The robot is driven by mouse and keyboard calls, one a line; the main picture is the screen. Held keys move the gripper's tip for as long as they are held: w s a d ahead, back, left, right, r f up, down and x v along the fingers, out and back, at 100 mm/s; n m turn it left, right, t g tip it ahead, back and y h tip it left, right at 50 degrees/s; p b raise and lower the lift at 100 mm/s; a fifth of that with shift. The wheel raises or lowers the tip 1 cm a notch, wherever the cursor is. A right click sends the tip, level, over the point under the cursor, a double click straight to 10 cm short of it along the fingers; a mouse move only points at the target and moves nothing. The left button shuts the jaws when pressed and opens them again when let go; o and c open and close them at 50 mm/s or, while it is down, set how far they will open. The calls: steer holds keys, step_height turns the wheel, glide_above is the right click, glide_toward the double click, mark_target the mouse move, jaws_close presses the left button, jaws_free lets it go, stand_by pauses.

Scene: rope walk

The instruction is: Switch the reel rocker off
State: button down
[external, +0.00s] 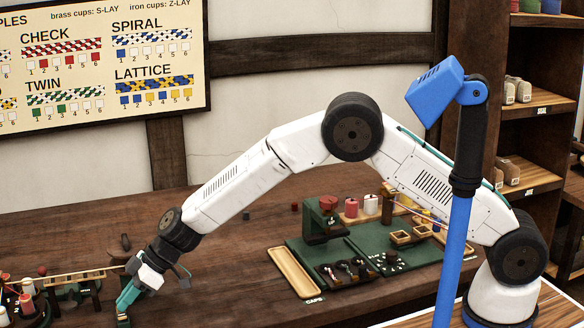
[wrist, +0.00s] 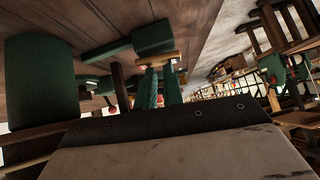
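I cannot make out the reel rocker in either view. My gripper (external: 127,297) is low at the left end of the bench in the external view, its teal fingers pointing down beside a small dark green part (external: 123,320). In the wrist view the gripper (wrist: 160,88) shows two green fingers close together, and I cannot tell whether they are fully shut. Beyond them are a dark green block (wrist: 152,38) and a tan piece (wrist: 157,60). A large green cylinder (wrist: 38,80) is at the left.
A bobbin rack (external: 28,288) with coloured spools and a wooden rail (external: 85,277) stands left of my gripper. A green station (external: 345,262) with cups, spools and a wooden tray (external: 293,272) sits at mid-bench. The bench between (external: 220,270) is mostly clear. A blue post (external: 453,260) stands at the right.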

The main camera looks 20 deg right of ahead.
steer(key=shift+w+d+f, duration=0.15)
steer(key=shift+d+f, duration=0.15)
steer(key=shift+f, duration=0.25)
steer(key=shift+w+r, duration=0.1)
steer(key=shift+r, duration=0.4)
steer(key=d+r, duration=0.6)
steer(key=r, duration=0.5)
steer(key=shift+w+d, duration=0.3)
steer(key=shift+w, duration=0.15)
steer(key=shift+w+d+r+m+g, duration=0.1)
steer(key=shift+w+m+g, duration=0.15)
steer(key=shift+g, duration=0.25)
